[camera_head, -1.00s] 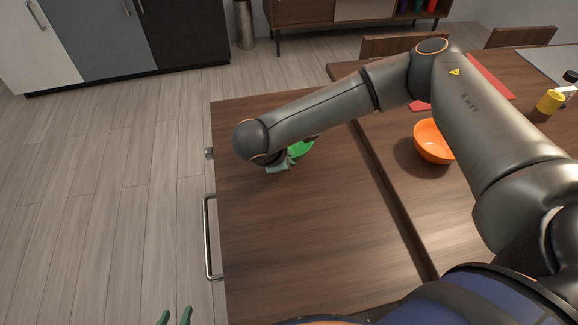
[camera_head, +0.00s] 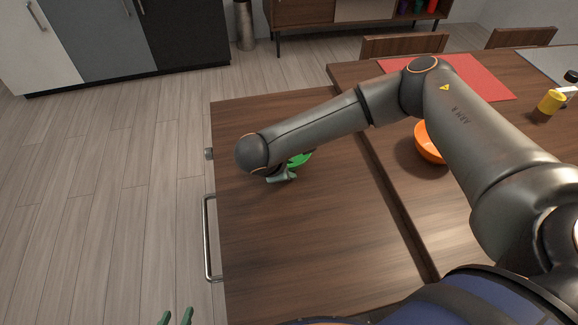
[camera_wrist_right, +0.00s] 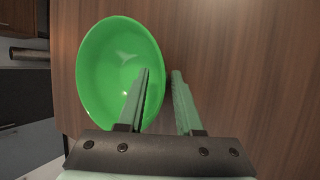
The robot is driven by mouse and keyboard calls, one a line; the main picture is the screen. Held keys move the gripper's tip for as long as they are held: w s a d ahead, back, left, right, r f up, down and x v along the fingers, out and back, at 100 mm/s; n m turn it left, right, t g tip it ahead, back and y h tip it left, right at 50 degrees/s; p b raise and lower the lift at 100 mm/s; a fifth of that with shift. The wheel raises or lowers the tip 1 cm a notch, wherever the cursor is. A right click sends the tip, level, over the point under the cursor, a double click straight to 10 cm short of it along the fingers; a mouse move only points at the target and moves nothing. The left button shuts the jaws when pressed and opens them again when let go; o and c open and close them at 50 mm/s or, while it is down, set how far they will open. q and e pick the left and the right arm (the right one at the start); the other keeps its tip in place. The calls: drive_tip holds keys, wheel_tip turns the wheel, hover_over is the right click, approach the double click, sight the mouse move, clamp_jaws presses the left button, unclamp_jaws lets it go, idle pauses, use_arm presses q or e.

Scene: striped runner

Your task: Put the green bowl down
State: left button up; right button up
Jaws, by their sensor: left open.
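The green bowl (camera_head: 299,160) is on or just over the left wooden counter (camera_head: 300,225), partly hidden behind my right gripper (camera_head: 288,177). In the right wrist view the bowl (camera_wrist_right: 105,75) looks upright and empty. My right gripper (camera_wrist_right: 161,72) straddles the bowl's right rim, one finger over the inside and one outside. Its fingers stand apart, with gaps visible beside the rim. My left gripper (camera_head: 175,316) is open and empty at the bottom edge of the head view, left of the counter; only its green fingertips show.
An orange bowl (camera_head: 428,146) stands on the right table, partly behind my right arm. The front of the left counter is clear. A metal handle (camera_head: 209,238) juts from its left side.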

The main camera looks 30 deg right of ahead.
drive_tip(key=shift+r, duration=0.15)
drive_tip(key=shift+a+r, duration=0.15)
drive_tip(key=shift+r, duration=0.1)
drive_tip(key=p+v, duration=0.1)
drive_tip(key=v, duration=1)
drive_tip(key=shift+r, duration=0.2)
drive_tip(key=shift+s+a, duration=0.1)
drive_tip(key=shift+s, duration=0.05)
